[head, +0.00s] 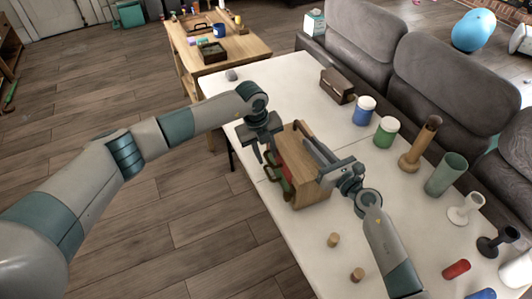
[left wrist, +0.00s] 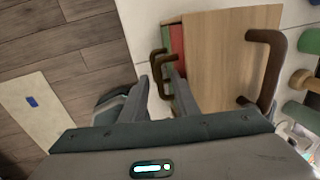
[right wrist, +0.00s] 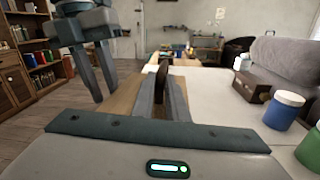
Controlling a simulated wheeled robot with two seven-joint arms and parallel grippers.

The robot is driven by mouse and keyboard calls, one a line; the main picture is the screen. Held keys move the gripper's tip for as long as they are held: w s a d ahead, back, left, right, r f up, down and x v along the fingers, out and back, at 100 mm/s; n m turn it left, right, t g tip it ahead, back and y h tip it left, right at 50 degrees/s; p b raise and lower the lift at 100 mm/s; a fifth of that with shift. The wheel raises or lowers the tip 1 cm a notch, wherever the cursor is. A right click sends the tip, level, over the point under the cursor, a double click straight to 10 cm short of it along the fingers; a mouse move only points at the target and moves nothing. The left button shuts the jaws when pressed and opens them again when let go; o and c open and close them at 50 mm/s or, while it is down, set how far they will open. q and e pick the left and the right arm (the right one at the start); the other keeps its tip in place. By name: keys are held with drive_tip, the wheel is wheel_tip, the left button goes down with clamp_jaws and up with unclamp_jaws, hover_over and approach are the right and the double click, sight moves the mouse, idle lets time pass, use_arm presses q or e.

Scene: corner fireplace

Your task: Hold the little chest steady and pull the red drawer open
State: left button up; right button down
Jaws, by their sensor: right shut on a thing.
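The little wooden chest (head: 311,190) stands on the white table. Its drawer side, with red (left wrist: 178,41) and green (left wrist: 165,42) fronts, faces left in the head view. Dark drawer handles (left wrist: 156,57) stick out from this side. My left gripper (head: 266,158) is open beside them; in the left wrist view its fingertips (left wrist: 159,75) lie around or just above a handle, and I cannot tell which drawer's. My right gripper (head: 315,151) is shut on the chest's brown top handle (right wrist: 162,74). The right fingers hide part of the chest top in the head view.
Blue (head: 364,111) and green (head: 386,132) jars, a brown box (head: 338,86) and cups stand to the right on the white table. Small wooden pegs (head: 333,240) lie nearer. A grey sofa (head: 440,75) borders the table. Open floor (head: 190,210) lies to the left.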

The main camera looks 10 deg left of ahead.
use_arm(q)
clamp_jaws()
drive_tip(key=shift+d, duration=0.1)
idle(1.3)
